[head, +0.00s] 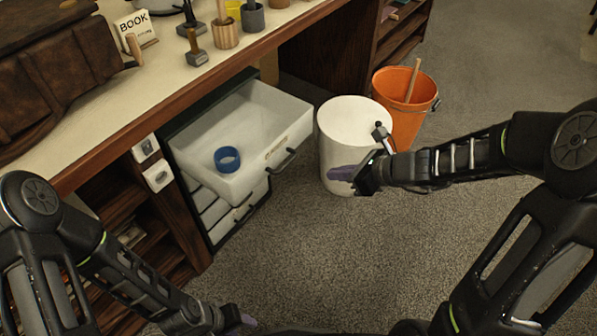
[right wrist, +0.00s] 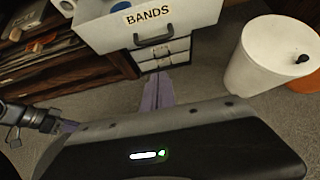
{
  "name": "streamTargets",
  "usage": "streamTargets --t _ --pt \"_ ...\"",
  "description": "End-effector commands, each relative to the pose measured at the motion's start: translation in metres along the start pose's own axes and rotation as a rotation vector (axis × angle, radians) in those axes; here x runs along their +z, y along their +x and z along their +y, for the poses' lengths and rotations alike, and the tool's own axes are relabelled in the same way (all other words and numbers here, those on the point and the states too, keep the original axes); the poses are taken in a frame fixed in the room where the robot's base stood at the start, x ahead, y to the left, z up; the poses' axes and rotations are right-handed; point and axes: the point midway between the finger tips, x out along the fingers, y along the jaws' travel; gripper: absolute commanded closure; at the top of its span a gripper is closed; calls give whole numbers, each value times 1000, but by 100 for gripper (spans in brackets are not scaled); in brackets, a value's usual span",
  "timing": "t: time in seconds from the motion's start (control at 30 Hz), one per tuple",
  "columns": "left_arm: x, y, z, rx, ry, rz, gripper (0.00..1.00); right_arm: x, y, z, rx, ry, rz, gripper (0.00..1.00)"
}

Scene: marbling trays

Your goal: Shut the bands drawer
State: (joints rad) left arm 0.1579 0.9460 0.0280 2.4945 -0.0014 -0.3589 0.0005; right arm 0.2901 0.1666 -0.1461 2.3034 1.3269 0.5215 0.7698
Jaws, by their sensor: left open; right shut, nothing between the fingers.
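The bands drawer (head: 205,122) is a white drawer pulled far out of the dark cabinet under the counter. A blue ring (head: 228,159) lies inside it. Its front carries a BANDS label (right wrist: 147,13) and a dark handle (right wrist: 152,40). My right gripper (head: 340,174) is shut and empty, to the right of the drawer front and apart from it, in front of the white bin. In the right wrist view its purple fingers (right wrist: 158,92) point toward the drawer front. My left gripper (head: 246,320) is open, low at the bottom edge of the head view, away from the drawer.
Shut white drawers (head: 228,222) sit below the open one. A white bin (head: 335,125) and an orange bucket (head: 398,88) stand to the right. The wooden counter (head: 95,135) overhangs on the left, with a brown bag (head: 55,75) on it. The carpet in front is clear.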

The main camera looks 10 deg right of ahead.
Motion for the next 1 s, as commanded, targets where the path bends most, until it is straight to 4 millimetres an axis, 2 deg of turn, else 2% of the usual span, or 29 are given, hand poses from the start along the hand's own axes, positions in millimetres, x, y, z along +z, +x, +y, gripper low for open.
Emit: streamTargets --t 0.27,0.47,0.67,0.93,1.0 --pt "1 1 -1 0 -1 -1 57 -1 2 0 1 -4 2 100" --pt "1 8 -3 0 -1 -1 57 -3 16 1 3 -6 4 100" --pt "1 22 -9 -1 -3 -1 57 -5 49 2 4 -6 4 100" --pt "-6 41 -21 -8 -11 14 57 -5 104 2 3 -7 3 100" --pt "-6 36 -20 -8 -12 14 57 8 109 1 2 -11 2 100"
